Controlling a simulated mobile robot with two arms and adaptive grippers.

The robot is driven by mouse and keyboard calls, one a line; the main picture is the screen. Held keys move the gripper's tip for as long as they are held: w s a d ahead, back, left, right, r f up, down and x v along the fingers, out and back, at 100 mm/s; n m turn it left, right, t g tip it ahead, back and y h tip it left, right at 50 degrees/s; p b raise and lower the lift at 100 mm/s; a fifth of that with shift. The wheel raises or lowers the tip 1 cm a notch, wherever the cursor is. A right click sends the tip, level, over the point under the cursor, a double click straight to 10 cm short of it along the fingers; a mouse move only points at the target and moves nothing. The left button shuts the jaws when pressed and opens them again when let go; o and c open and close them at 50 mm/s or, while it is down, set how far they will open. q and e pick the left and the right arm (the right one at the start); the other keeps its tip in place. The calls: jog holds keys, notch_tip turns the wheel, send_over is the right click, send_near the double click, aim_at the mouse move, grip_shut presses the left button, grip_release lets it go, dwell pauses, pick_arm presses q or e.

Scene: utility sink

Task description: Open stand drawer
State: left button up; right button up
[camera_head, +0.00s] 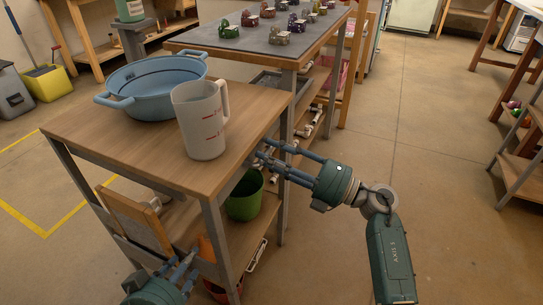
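The stand is a wooden-topped table (95,133) with grey metal legs, at the left of the head view. No drawer front or handle shows clearly on it. A wooden panel with a grey face (132,222) is under the top at the front left; I cannot tell whether it is part of a drawer. My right gripper (262,160) is at the stand's right side, just below the top's edge, its blue fingers pointing left. I cannot tell whether it touches anything. My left gripper (188,262) is low at the front, by the near leg; its fingers' opening is unclear.
A blue basin (155,90) and a white measuring jug (202,125) stand on the top. A green bucket (244,198) is on the lower shelf. A dark-topped table (262,42) with several small items stands behind. The floor to the right is clear.

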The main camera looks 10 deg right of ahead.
jog(key=shift+c, duration=0.2)
grip_shut()
pick_arm(q)
jog(key=s+a+f+g+p, duration=0.1)
jog(key=s+f+g, duration=0.1)
jog(key=s, duration=0.3)
jog(key=s+a+f+g+y+p, duration=0.1)
jog(key=s+a+f+g, duration=0.1)
jog(key=s+f, duration=0.3)
jog(key=shift+a+g, duration=0.25)
jog(key=shift+g, duration=0.45)
pick_arm(e)
jog(key=r+v, duration=0.2)
jog(key=v, duration=0.9)
jog(key=r+v, duration=0.2)
jog(key=v, duration=0.9)
jog(key=shift+s+d, duration=0.15)
jog(key=shift+d, duration=0.1)
jog(key=shift+o, duration=0.2)
grip_release()
pick_arm(q)
jog(key=shift+s, duration=0.1)
